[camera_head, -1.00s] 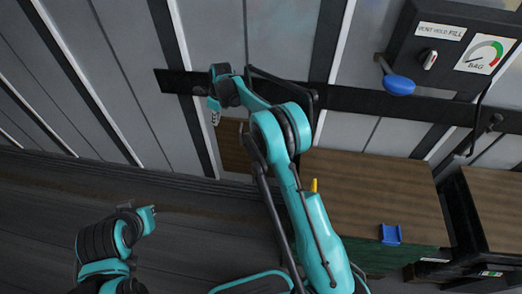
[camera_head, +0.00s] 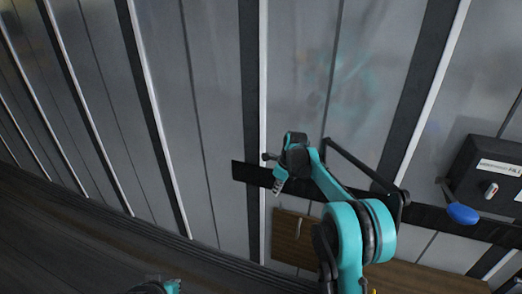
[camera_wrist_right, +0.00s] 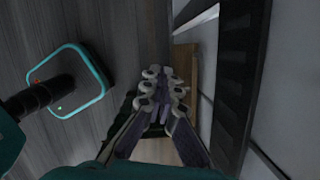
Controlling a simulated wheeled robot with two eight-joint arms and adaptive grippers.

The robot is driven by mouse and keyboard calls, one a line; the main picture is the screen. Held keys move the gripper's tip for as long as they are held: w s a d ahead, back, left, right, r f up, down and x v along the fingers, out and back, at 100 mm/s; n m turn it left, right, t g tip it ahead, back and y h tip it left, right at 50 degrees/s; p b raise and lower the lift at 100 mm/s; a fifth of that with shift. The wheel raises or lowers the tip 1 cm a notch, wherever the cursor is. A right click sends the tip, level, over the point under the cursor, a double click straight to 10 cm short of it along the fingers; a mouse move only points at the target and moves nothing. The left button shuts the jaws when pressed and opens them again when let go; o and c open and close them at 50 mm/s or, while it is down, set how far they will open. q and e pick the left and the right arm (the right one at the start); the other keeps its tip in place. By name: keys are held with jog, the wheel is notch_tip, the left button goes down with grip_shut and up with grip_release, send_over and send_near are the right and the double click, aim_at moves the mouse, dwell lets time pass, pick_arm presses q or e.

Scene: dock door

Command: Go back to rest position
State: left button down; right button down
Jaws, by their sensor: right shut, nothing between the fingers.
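My right arm is teal and black and reaches up in the middle of the head view. Its gripper (camera_head: 279,183) hangs down in front of the dark rail on the wall, small in the picture. In the right wrist view its two grey fingers (camera_wrist_right: 165,88) are together with nothing between them. Only a small teal and black tip of my left arm (camera_head: 165,287) shows at the bottom edge of the head view; its jaws cannot be made out.
A ribbed grey wall (camera_head: 300,60) fills most of the head view, crossed by a dark rail (camera_head: 455,218). A dark control box (camera_head: 500,165) with a blue-ended lever (camera_head: 462,214) is at the right. A brown wooden surface (camera_head: 430,278) lies below. Dark floor (camera_head: 60,235) is open at the left.

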jog(key=s+d+r+n+t+h+b, duration=0.1)
jog(key=s+r+n+b, duration=0.2)
jog(key=s+n, duration=0.45)
jog(key=s+d+r+n+t+b, duration=0.25)
jog(key=s+n, duration=0.25)
jog(key=s, duration=0.5)
jog(key=s+f+n+b, duration=0.2)
jog(key=s+f+n, duration=0.1)
jog(key=s, duration=0.3)
jog(key=s+d+f+n+t+b, duration=0.1)
jog(key=s+f+n+b, duration=0.1)
jog(key=s+f+n, duration=0.2)
jog(key=s+f+n+t+h+b, duration=0.1)
jog(key=s+f+n+b, duration=0.1)
jog(key=s+n, duration=0.4)
jog(key=s+f, duration=0.1)
jog(key=s, duration=0.2)
jog(key=shift+s+d+f+n, duration=0.15)
jog(key=shift+s+f+n, duration=0.1)
jog(key=shift+s+n, duration=0.1)
jog(key=shift+w, duration=0.1)
